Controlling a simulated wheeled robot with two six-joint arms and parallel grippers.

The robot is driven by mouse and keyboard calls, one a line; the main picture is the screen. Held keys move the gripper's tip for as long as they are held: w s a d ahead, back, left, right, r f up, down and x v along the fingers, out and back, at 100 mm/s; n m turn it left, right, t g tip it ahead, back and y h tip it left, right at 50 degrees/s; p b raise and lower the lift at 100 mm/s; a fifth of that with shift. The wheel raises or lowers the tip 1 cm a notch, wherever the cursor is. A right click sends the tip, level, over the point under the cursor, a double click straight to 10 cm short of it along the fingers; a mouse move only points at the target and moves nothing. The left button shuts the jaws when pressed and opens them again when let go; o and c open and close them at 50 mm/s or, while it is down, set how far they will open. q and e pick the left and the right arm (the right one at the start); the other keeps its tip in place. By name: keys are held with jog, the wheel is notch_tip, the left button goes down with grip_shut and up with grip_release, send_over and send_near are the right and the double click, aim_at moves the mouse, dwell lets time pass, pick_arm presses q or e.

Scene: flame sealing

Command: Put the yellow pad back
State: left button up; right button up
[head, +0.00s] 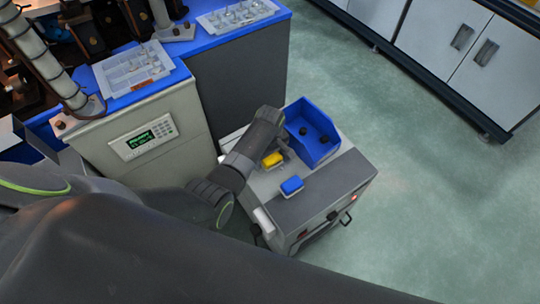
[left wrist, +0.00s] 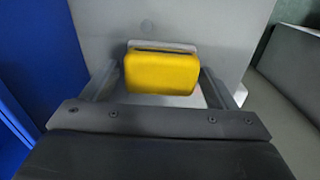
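The yellow pad (head: 272,160) sits on top of the small grey cart (head: 318,205), left of the blue pad (head: 291,186). My left gripper (head: 282,147) reaches down to the cart top, close beside the yellow pad. In the left wrist view the yellow pad (left wrist: 162,73) is centred between the two fingertips (left wrist: 160,82), with narrow gaps at its sides. The left gripper looks open. A light grey piece (left wrist: 180,47) shows behind the pad's upper edge. My right gripper is not in view.
A blue open bin (head: 299,148) with dark round pieces stands at the back of the cart. A workbench (head: 240,95) with a keypad panel (head: 145,138) and clear trays (head: 131,70) is at the left. White cabinets (head: 440,40) stand at upper right. The floor between is clear.

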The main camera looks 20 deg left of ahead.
pick_arm(q)
jog(key=shift+r, duration=0.2)
notch_tip(320, 180, up, 12)
jog(key=p, duration=0.3)
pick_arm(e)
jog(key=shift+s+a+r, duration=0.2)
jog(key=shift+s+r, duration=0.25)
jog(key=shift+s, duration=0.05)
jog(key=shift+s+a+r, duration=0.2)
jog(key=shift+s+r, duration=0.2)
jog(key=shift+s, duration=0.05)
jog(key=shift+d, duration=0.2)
